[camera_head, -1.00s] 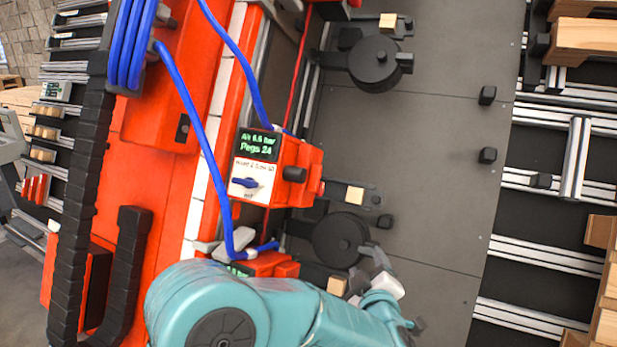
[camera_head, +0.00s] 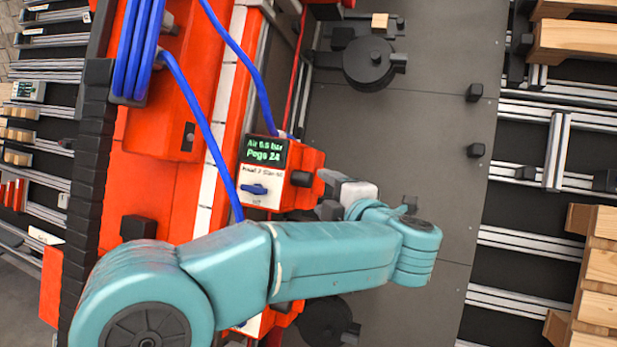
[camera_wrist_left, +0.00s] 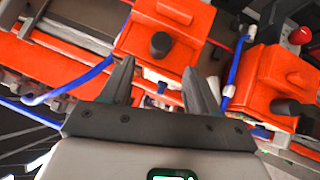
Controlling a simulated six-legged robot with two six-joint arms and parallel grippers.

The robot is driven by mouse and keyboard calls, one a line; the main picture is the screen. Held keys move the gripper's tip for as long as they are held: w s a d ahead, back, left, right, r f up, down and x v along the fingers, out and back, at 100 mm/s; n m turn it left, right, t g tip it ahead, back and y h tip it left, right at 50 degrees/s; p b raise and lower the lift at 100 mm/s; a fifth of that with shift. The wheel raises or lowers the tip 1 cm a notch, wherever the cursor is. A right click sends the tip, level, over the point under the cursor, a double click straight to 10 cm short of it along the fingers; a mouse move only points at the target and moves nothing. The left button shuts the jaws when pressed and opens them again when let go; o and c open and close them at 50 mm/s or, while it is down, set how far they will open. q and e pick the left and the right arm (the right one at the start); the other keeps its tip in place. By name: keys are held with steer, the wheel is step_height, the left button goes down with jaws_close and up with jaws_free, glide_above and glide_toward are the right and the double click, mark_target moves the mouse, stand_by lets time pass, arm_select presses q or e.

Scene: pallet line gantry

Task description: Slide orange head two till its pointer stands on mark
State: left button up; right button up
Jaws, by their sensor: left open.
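Orange head two (camera_head: 312,160) stands on the rail, with a green-lit screen, a white label with a blue lever, and a black knob (camera_head: 302,178) on its right side. The label is small and hard to read. My left gripper (camera_head: 324,196) is just right of this knob, open and empty. In the left wrist view the open fingers (camera_wrist_left: 160,82) point at an orange head (camera_wrist_left: 165,30) with a black knob (camera_wrist_left: 161,44), which lies beyond the fingertips. I cannot make out the pointer or its mark. My right gripper is not in view.
Another orange head (camera_head: 250,325) is mostly hidden under my left arm; a second head with a knob (camera_wrist_left: 285,75) shows in the left wrist view. Blue hoses (camera_head: 205,125) hang by head two. A black round unit (camera_head: 368,65) sits on the grey plate (camera_head: 430,130), which is largely clear.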

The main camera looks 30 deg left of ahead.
mark_target(309, 181)
arm_select(q)
steer(key=p+x, duration=0.1)
steer(key=x, duration=0.6)
steer(key=shift+r, duration=0.1)
steer(key=shift+w+a+f, duration=0.3)
steer(key=shift+w+a, duration=0.1)
steer(key=shift+w, duration=0.1)
steer(key=shift+s+r, duration=0.1)
steer(key=shift+s, duration=0.15)
steer(key=c, duration=0.4)
jaws_close()
steer(key=shift+r, duration=0.15)
